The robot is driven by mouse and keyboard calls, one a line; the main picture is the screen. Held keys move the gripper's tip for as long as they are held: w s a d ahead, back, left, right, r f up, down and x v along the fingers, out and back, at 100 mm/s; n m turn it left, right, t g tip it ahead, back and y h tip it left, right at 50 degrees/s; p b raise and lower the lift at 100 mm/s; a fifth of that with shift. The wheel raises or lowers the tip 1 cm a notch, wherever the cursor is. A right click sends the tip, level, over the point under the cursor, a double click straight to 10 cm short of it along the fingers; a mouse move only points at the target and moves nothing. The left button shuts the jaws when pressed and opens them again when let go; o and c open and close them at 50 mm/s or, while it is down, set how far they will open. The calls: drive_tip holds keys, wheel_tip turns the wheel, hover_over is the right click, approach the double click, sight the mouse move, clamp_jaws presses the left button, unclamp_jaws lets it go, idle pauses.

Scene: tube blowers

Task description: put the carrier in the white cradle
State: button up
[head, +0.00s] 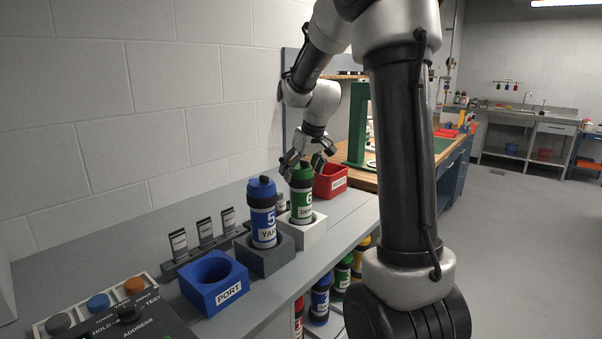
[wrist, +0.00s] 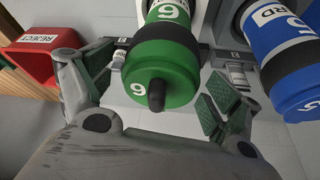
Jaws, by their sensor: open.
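A green carrier (head: 302,203) with a white band and the number 6 stands upright in the white cradle (head: 312,232). Its lower end is hidden inside the cradle. My gripper (head: 308,163) is open at the top of this carrier. In the wrist view the green carrier (wrist: 165,65), with its black end knob, lies between the spread fingers of my gripper (wrist: 160,95), and gaps show on both sides. A blue carrier (head: 263,215) numbered 5 stands in the grey cradle (head: 266,257) beside it; it also shows in the wrist view (wrist: 278,60).
A blue PORT holder (head: 213,290) is empty at the front. Upright label cards (head: 204,231) stand along the wall side. A red REJECT bin (head: 330,181) is just behind the green carrier. A button panel (head: 115,311) is front left. More carriers (head: 320,298) sit under the bench.

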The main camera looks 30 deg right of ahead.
drive_tip(key=v, duration=1.1)
drive_tip(key=s+a+f, duration=0.2)
drive_tip(key=s, duration=0.7)
drive_tip(key=s+a+f, duration=0.2)
drive_tip(key=s+a, duration=0.1)
drive_tip(key=s, duration=0.5)
drive_tip(key=s+a+f+m, duration=0.1)
drive_tip(key=s+a+f, duration=0.1)
drive_tip(key=s, duration=0.7)
drive_tip(key=shift+s+a, duration=0.3)
drive_tip(key=shift+s, duration=0.05)
drive_tip(key=shift+r, duration=0.1)
